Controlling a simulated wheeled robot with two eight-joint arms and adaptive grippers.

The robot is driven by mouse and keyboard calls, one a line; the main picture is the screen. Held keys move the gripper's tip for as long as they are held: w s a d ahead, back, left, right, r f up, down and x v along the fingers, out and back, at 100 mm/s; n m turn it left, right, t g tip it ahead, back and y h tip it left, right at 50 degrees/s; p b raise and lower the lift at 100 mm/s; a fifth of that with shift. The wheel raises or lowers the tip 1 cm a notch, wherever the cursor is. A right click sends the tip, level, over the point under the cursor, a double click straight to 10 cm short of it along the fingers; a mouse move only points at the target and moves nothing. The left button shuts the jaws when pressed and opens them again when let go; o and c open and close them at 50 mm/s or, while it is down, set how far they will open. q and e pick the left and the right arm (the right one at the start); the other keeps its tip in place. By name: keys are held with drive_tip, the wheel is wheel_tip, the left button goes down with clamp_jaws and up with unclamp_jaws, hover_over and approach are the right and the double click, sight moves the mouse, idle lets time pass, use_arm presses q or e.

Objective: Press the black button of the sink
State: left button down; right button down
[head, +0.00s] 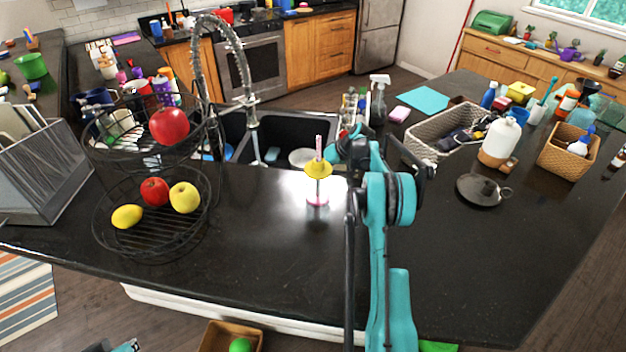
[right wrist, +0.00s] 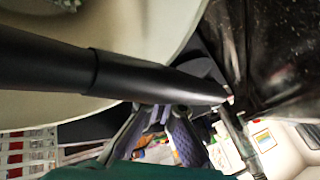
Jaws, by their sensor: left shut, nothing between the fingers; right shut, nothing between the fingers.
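The double black sink (head: 293,127) is set in the dark counter, with a tall spring-neck faucet (head: 243,68) over it. I cannot make out the black button in either view. My right arm reaches up the middle of the head view to the sink's front right corner; its gripper is largely hidden there by the arm. In the right wrist view my right gripper (right wrist: 160,112) is shut and empty, close to a thick dark bar (right wrist: 150,77) that crosses the picture. My left gripper (head: 124,346) shows only partly at the bottom edge, shut and empty, low in front of the counter.
A yellow-and-pink item (head: 318,168) stands left of my right wrist. A two-tier fruit basket (head: 150,240) and a dish rack (head: 35,185) stand left. A spray bottle (head: 379,98), a grey basket (head: 425,140) and a dark candle holder (head: 470,191) are right. The front counter middle is clear.

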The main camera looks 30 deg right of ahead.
idle(0.5)
drive_tip(key=shift+f+b, duration=0.4)
drive_tip(key=shift+f, duration=0.05)
drive_tip(key=shift+r, duration=0.6)
drive_tip(key=shift+r+p, duration=1.7)
drive_tip(key=shift+r, duration=1.2)
